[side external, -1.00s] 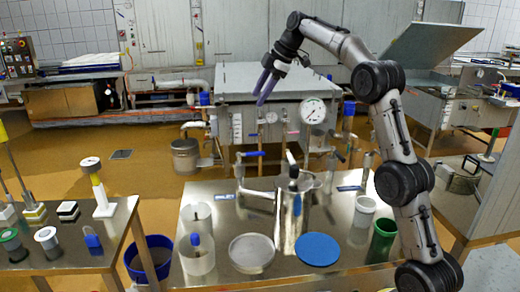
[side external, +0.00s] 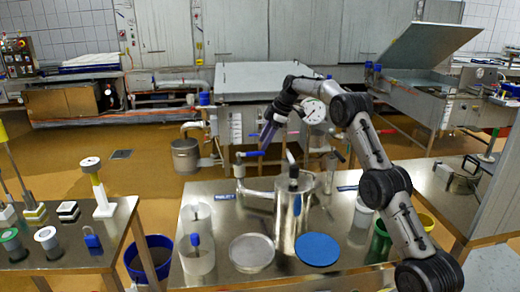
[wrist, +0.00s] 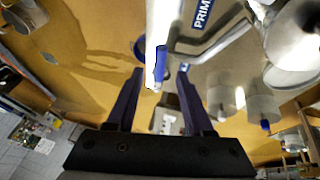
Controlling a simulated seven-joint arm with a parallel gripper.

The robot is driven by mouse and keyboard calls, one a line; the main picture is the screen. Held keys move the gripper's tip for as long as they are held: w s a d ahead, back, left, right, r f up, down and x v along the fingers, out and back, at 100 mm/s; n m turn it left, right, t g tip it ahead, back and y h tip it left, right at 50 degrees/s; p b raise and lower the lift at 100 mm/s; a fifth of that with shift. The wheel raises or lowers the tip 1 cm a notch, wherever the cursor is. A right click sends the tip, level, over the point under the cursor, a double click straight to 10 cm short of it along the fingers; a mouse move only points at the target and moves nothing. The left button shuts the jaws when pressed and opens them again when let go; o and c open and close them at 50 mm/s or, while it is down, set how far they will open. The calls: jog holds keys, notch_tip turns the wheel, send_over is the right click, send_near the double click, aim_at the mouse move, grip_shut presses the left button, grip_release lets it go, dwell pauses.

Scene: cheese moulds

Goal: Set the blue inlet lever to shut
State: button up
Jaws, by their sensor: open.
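The blue inlet lever (side external: 252,154) sits on top of an upright metal valve post at the back left of the steel table, lying roughly level and pointing right. My gripper (side external: 266,140) is open and empty, tilted downward just above the lever. In the wrist view my gripper (wrist: 160,74) has its two dark fingers apart. A bright bar with a blue part (wrist: 160,65) appears between the fingertips; I cannot tell whether they touch it. Any gap between fingers and lever is unclear in the side view.
A steel vessel (side external: 293,215) with a pipe stands right of the valve. A blue disc (side external: 318,250), a steel dish (side external: 251,253) and clear jars (side external: 197,258) stand in front. A pressure gauge (side external: 314,111) is behind my arm. A blue label plate (side external: 223,196) lies left of the pipe.

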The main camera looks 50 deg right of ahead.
aim_at(260, 153)
jog(key=shift+x, duration=2.2)
grip_shut()
